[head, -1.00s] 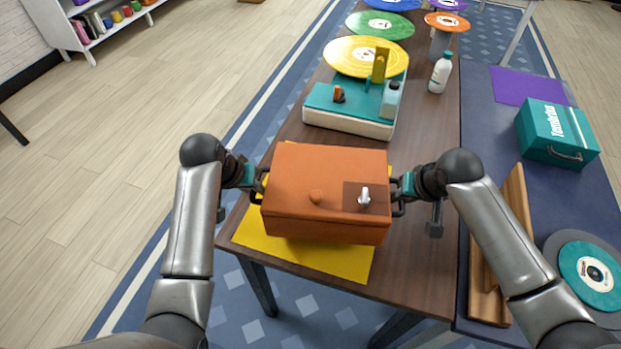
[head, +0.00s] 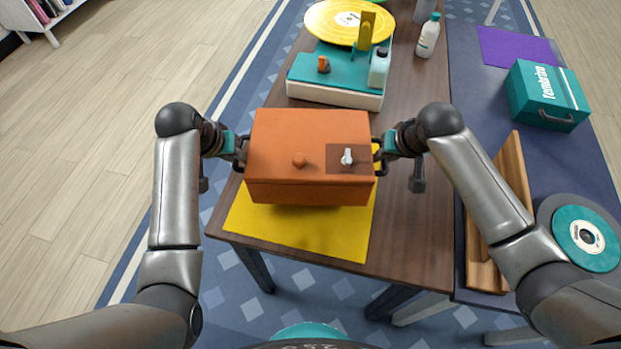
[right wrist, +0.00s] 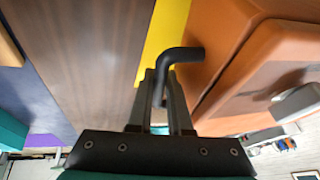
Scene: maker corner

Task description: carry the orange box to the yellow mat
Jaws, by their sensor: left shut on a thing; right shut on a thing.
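The orange box (head: 270,135) is in the middle of the head view, with a round knob and a silver catch on a darker patch. It is level and appears over the yellow mat (head: 310,236), whose front part shows below it. Whether it touches the mat is hard to tell. My left gripper (head: 241,153) is shut on the handle at the box's left side. My right gripper (head: 383,152) is shut on the right handle. In the right wrist view the black handle (right wrist: 183,55) sits between my right fingers, beside the orange box (right wrist: 215,45).
On the right are a wooden rack (head: 510,190), a teal case (head: 545,95) and a purple mat (head: 500,45).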

